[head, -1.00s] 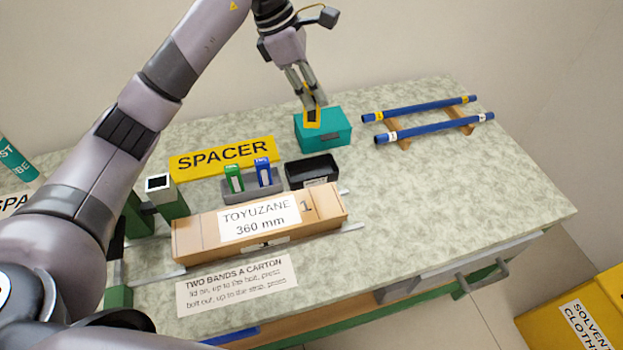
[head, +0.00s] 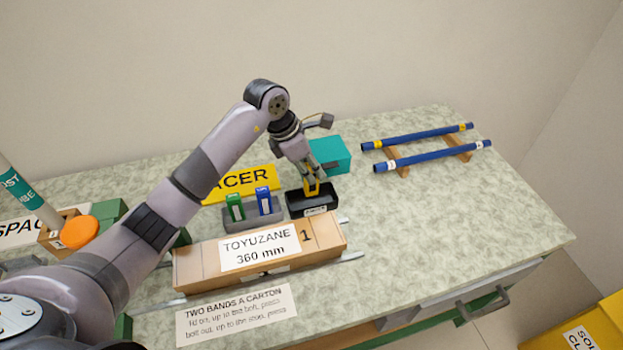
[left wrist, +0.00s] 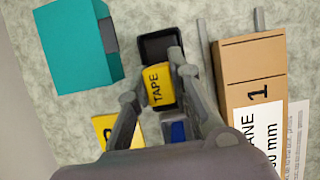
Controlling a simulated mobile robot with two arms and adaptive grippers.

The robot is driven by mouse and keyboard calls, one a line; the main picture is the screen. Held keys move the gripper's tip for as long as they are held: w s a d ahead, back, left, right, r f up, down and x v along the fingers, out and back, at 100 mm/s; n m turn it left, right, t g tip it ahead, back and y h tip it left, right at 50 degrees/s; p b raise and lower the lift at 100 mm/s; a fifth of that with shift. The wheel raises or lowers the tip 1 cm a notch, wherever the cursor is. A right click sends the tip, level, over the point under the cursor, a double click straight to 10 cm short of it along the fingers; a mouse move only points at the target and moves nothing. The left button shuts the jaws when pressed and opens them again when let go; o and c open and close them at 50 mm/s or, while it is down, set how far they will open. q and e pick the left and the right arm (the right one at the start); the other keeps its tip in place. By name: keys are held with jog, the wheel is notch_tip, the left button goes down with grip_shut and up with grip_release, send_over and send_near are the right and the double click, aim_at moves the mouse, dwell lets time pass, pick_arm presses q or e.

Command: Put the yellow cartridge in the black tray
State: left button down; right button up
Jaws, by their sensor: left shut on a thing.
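My left gripper (head: 313,184) is shut on the yellow cartridge (head: 313,189) and holds it over the black tray (head: 297,203) on the bench. In the left wrist view the cartridge (left wrist: 158,85) shows the word TAPE between my fingertips (left wrist: 160,80). The black tray (left wrist: 157,44) is partly hidden behind the cartridge and fingers in that view. I cannot tell whether the cartridge touches the tray floor. My right gripper is not in view.
A grey holder with a green cartridge (head: 235,207) and a blue cartridge (head: 264,201) stands left of the tray. A teal box (head: 333,155) is behind it, and a cardboard carton (head: 190,268) in front. Blue rods (head: 430,157) lie at right. The right front of the bench is clear.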

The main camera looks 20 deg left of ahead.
aim_at(313, 190)
pick_arm(q)
notch_tip(313, 190, down, 5)
jog(key=shift+r+p, duration=0.2)
jog(key=shift+p, duration=0.15)
jog(key=shift+f, duration=0.25)
jog(key=c, duration=1.5)
grip_release()
jog(key=shift+o, duration=0.2)
jog(key=shift+r, duration=0.2)
